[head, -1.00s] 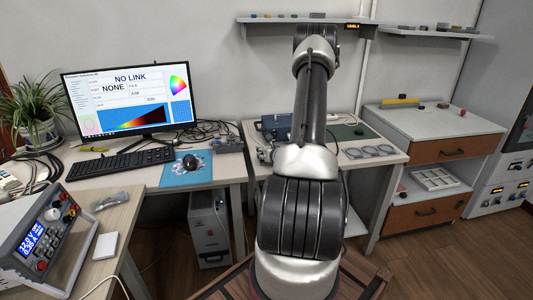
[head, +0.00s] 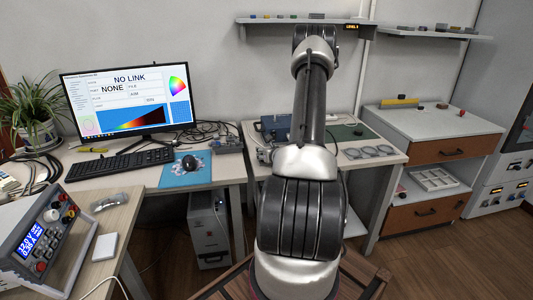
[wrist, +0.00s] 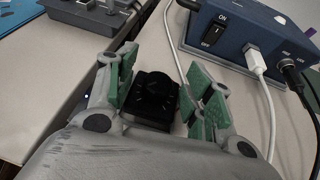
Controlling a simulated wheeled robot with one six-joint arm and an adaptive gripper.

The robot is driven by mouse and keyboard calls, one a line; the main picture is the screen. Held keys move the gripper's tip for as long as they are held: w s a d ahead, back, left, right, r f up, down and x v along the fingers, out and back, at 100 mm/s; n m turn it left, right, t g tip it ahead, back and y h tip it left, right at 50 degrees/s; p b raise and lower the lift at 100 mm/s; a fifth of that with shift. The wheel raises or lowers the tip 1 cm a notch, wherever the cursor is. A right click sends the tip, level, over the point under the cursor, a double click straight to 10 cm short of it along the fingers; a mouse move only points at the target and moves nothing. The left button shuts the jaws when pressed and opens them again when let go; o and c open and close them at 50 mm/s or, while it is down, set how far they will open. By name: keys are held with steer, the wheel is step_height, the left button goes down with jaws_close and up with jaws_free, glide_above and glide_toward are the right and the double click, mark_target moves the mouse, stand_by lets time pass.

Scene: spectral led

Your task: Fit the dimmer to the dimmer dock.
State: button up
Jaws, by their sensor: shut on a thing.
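The dimmer, a small black square block with a round black knob (wrist: 152,98), sits between the green-padded fingers of my gripper (wrist: 161,84) in the wrist view. My gripper is shut on it, and the knob faces the camera. The dimmer is over the pale bench top; whether its underside touches anything is hidden. In the head view my own arm hides the dimmer and most of the gripper. I cannot tell which part is the dimmer dock.
A blue box (wrist: 240,38) with an ON/OFF switch and plugged cables stands just beyond, to the right. A white cable runs along the bench beside the right finger. A grey control unit (wrist: 95,14) lies at upper left, past the bench edge gap.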

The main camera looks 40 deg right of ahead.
steer(key=shift+f, duration=0.15)
steer(key=shift+f, duration=0.35)
steer(key=shift+r, duration=0.1)
steer(key=shift+r, duration=0.5)
steer(key=shift+f, duration=0.2)
stand_by(1.2)
steer(key=shift+f, duration=0.4)
steer(key=shift+s+f, duration=0.1)
steer(key=shift+f, duration=0.05)
stand_by(0.5)
steer(key=shift+a, duration=0.1)
